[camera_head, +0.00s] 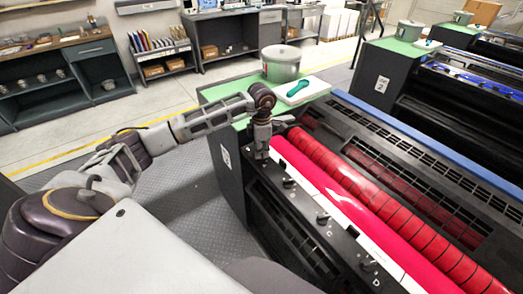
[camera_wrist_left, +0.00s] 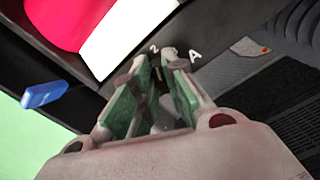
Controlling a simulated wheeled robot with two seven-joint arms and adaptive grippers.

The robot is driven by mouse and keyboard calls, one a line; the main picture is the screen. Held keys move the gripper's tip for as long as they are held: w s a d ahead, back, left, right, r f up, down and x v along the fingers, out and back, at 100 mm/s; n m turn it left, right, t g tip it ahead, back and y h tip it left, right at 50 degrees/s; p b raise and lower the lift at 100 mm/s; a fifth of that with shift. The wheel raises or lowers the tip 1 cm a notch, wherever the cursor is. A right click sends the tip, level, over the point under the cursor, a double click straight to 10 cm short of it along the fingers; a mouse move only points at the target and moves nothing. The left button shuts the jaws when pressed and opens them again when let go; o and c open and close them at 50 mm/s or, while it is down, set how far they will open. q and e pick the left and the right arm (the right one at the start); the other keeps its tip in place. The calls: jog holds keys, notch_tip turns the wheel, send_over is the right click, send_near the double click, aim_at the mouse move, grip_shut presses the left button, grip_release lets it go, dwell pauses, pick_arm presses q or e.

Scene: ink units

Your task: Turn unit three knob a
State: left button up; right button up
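The near printing unit has a black rail along its front with several small knobs, one of them marked D (camera_head: 367,265). My left gripper (camera_head: 262,152) points down over the far left end of this rail, where knob A's place is hidden behind it in the head view. In the left wrist view a white letter A shows on the rail just beyond the fingertips. There the green-padded fingers (camera_wrist_left: 157,78) stand apart with a gap between them. A small dark shape, perhaps knob A, shows in the gap; contact cannot be told. My right gripper is in neither view.
Red rollers (camera_head: 365,200) lie just behind the rail. A green top (camera_head: 232,103) at the unit's left end carries a grey pot (camera_head: 281,64) and a white tray with a green tool (camera_head: 298,87). A blue object (camera_wrist_left: 43,95) lies near the green top's edge. Another unit (camera_head: 381,84) stands beyond.

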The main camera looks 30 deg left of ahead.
pick_arm(q)
grip_shut()
